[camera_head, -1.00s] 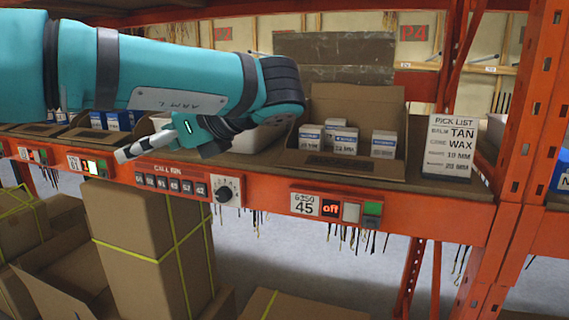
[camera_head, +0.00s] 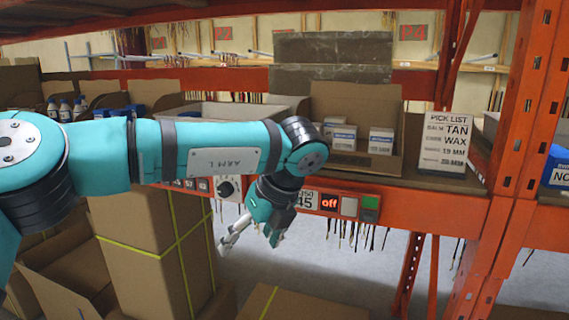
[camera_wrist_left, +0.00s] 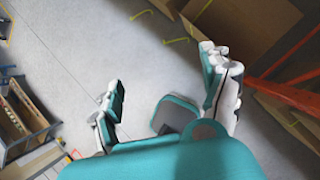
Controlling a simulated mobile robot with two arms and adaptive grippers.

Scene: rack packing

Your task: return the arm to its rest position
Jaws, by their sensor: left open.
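My left arm (camera_head: 215,150) is teal with black bands and reaches in from the left across the front of the rack. Its elbow-like joint bends down at the right, and my left gripper (camera_head: 250,240) hangs below the shelf edge, in front of the orange beam. The gripper is open and empty, with its fingers pointing down. My right gripper is in neither view.
An orange shelf beam (camera_head: 430,210) carries a control panel with a red "off" display (camera_head: 330,203). An open carton (camera_head: 350,110) holds several small white boxes. A pick list card (camera_head: 446,143) stands to the right. Strapped cardboard boxes (camera_head: 140,250) stand below the shelf.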

